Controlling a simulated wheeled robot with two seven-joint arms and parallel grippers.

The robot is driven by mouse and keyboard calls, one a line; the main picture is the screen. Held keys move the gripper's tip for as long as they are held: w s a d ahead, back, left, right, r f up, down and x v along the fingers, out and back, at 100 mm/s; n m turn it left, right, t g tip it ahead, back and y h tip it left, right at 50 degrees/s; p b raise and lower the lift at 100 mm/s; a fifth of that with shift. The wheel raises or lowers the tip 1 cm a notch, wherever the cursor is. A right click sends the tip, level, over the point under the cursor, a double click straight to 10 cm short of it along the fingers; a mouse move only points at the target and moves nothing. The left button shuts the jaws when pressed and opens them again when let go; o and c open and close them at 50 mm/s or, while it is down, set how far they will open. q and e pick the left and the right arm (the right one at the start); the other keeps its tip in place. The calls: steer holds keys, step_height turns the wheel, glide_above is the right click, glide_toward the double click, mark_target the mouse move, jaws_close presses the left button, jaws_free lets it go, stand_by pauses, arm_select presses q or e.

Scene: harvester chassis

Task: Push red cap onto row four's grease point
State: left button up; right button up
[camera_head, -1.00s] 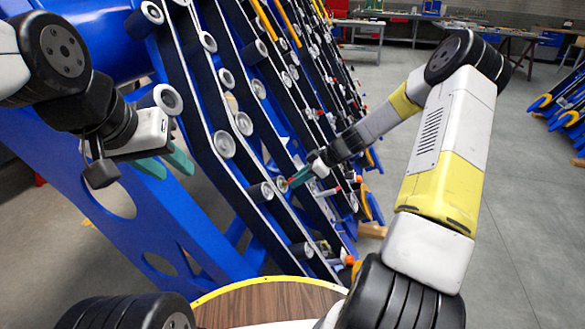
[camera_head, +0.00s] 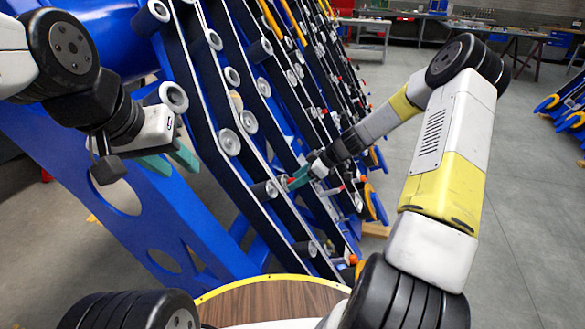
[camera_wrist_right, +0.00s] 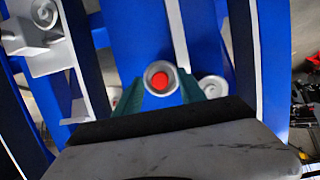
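The red cap (camera_wrist_right: 159,80) shows in the right wrist view as a small red disc centred within a grey ring (camera_wrist_right: 150,69), on the blue chassis. I cannot tell how deep it sits in the ring. My right gripper (camera_wrist_right: 160,88) has its teal fingers on either side of the ring, with a gap between them and the red disc. In the head view my right gripper (camera_head: 293,182) reaches in among the slanted roller rows, and its tips are at a roller end there. My left gripper (camera_head: 170,160) is open and empty at the left.
The blue chassis (camera_head: 150,215) carries slanted dark strips with several grey rollers (camera_head: 229,141) close to both grippers. Another grey roller end (camera_wrist_right: 213,87) sits just right of the red cap. Open floor (camera_head: 525,210) lies to the right; benches stand at the back.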

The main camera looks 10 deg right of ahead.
steer(key=v, duration=0.8)
steer(key=shift+a, duration=0.1)
stand_by(0.5)
steer(key=s+a+r+m+h, duration=0.3)
steer(key=s+r+m+h, duration=0.2)
steer(key=s+r, duration=0.95)
steer(key=s+r+m+t, duration=0.1)
steer(key=s+r+m, duration=0.3)
steer(key=s, duration=0.3)
steer(key=s+d+r+m+t+h, duration=0.1)
steer(key=s+r+m, duration=0.2)
steer(key=s+r, duration=0.2)
steer(key=s, duration=0.3)
steer(key=shift+m+t, duration=0.4)
